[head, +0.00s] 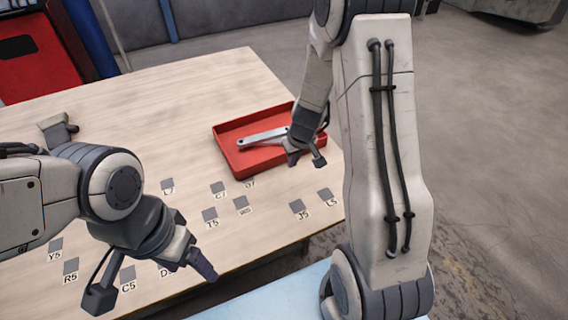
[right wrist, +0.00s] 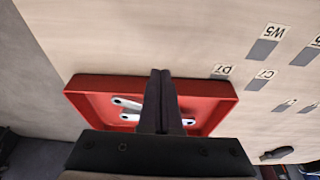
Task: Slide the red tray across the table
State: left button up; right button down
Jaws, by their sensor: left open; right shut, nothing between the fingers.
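The red tray (head: 256,165) lies on the wooden table toward its right edge in the head view. A silvery metal bracket (head: 262,137) lies in it; the right wrist view shows pale metal pieces (right wrist: 127,103) inside the tray (right wrist: 222,92). My right gripper (head: 305,158) is at the tray's right part, its fingers (right wrist: 160,75) shut together and empty, over the tray in the wrist view. I cannot tell whether they touch it. My left gripper (head: 150,284) is open and empty above the table's near left part, apart from the tray.
Several grey squares with labels, such as T5 (head: 210,214) and J5 (head: 297,206), mark the near part of the table (head: 150,100). A grey object (head: 58,130) sits at the left. The table's far middle is clear. The tray is close to the right edge.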

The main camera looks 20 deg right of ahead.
jog(key=b+x, duration=0.2)
jog(key=x, duration=0.3)
jog(key=shift+f, duration=0.2)
jog(key=w+p, duration=0.2)
jog(key=shift+w+a+r+p, duration=0.15)
jog(key=shift+r+p, duration=0.1)
jog(key=shift+p, duration=0.15)
jog(key=shift+w+f+p, duration=0.15)
jog(key=shift+w+p, duration=0.6)
jog(key=shift+w, duration=0.05)
pick_arm(q)
jog(key=shift+r, duration=0.75)
pick_arm(e)
jog(key=shift+w+f, duration=0.1)
